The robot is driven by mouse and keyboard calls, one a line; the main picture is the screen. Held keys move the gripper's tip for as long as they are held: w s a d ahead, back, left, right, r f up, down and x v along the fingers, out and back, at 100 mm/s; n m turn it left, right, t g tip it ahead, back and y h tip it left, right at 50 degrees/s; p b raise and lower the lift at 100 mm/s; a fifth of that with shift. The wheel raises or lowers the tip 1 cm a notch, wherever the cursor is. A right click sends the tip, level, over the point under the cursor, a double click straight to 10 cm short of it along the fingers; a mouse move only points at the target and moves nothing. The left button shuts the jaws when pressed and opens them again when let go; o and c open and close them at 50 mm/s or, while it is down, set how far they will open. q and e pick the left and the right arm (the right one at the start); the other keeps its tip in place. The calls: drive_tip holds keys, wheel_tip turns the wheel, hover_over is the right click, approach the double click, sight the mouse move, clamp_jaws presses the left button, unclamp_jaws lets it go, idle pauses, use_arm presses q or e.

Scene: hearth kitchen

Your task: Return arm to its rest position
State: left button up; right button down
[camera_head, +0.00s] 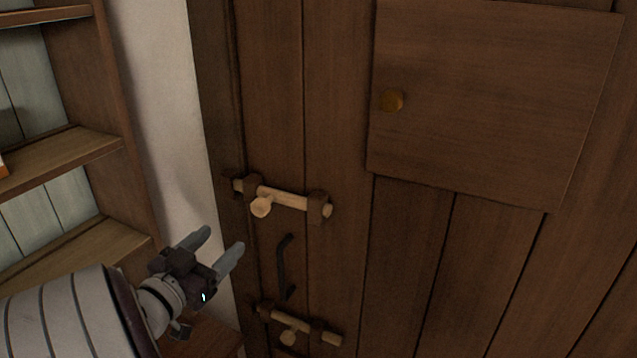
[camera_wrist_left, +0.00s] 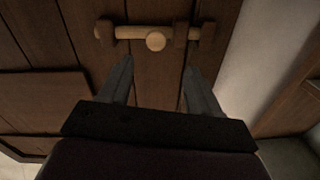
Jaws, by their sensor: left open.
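My left gripper (camera_head: 219,247) is open and empty, at the lower left in the head view, in front of the wall beside the wooden door (camera_head: 410,240). Its two fingers also show in the left wrist view (camera_wrist_left: 158,80), apart, with nothing between them. The upper wooden bolt (camera_head: 290,200) on the door lies to the right of and above the gripper in the head view. A wooden bolt (camera_wrist_left: 140,33) also shows beyond the fingertips in the left wrist view, apart from them. My right gripper is in neither view.
A dark handle (camera_head: 281,268) and a lower wooden bolt (camera_head: 318,332) are on the door. A wooden shelf unit (camera_head: 90,150) stands at the left, close to my left arm.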

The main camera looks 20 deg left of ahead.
use_arm(q)
drive_tip(key=s+a+f+n+g+y+b, duration=0.1)
drive_tip(key=s+a+f+n+g+y, duration=0.1)
drive_tip(key=a+f+n+g+y, duration=0.25)
drive_tip(key=s+a+f+n+g+y, duration=0.1)
drive_tip(key=s+a+f+g+y, duration=0.15)
drive_tip(key=a+f+g, duration=0.4)
drive_tip(key=s+d+f+m+g+h+b, duration=0.1)
drive_tip(key=d+f, duration=0.3)
drive_tip(key=d, duration=0.5)
drive_tip(key=s+d+f+m+g+h+b, duration=0.1)
drive_tip(key=d+f, duration=0.4)
drive_tip(key=d, duration=0.5)
drive_tip(key=d+f+m+g+h+b, duration=0.1)
drive_tip(key=d+f+g+h+b, duration=0.1)
drive_tip(key=d, duration=0.7)
wheel_tip(320, 180, down, 3)
drive_tip(key=shift+s+d+g+h, duration=0.4)
drive_tip(key=shift+g+h, duration=0.4)
drive_tip(key=shift+h, duration=0.4)
drive_tip(key=shift+m, duration=0.25)
